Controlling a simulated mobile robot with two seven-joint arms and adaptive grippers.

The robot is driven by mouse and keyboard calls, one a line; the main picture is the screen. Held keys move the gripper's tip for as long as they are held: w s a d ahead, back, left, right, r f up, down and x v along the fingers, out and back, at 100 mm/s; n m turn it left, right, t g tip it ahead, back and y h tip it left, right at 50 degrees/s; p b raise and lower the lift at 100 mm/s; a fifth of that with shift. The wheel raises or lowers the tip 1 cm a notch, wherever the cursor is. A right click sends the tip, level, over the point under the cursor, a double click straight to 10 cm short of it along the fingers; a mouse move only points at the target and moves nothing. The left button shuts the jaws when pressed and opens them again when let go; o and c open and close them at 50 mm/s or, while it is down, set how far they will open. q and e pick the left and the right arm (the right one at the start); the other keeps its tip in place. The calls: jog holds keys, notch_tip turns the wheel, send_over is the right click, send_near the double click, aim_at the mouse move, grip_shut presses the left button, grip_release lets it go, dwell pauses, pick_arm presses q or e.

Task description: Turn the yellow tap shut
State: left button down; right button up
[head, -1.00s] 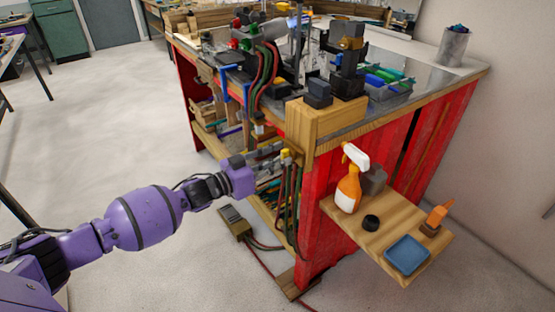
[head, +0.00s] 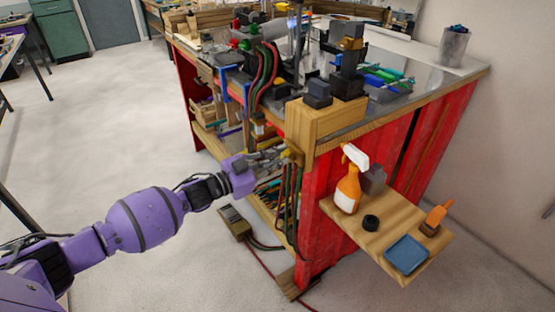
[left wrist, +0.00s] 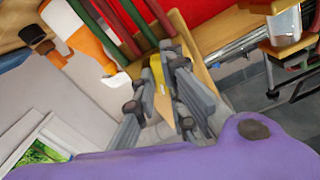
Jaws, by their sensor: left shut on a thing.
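The yellow tap (left wrist: 157,72) shows in the left wrist view as a small yellow piece between the grey fingers of my left gripper (left wrist: 166,62). The fingers are shut on it and cover much of it. In the head view my left gripper (head: 284,156) is at the front left corner of the red workbench, beside the wooden block and above the hanging hoses. There the fingers hide most of the tap, and its exact turn angle is hard to tell. My right gripper is not in view.
Red and green hoses (head: 266,72) hang at the bench's left side. The floor (head: 120,130) left of the bench is open.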

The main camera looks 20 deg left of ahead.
pick_arm(q)
jog(key=m, duration=0.3)
jog(key=shift+m, duration=0.4)
jog(key=m, duration=0.3)
jog(key=shift+m, duration=0.3)
jog(key=shift+m+b, duration=0.5)
jog(key=shift+m, duration=2.8)
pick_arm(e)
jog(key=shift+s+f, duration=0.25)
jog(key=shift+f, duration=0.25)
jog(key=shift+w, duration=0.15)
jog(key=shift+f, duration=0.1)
pick_arm(q)
jog(key=c, duration=1.8)
grip_release()
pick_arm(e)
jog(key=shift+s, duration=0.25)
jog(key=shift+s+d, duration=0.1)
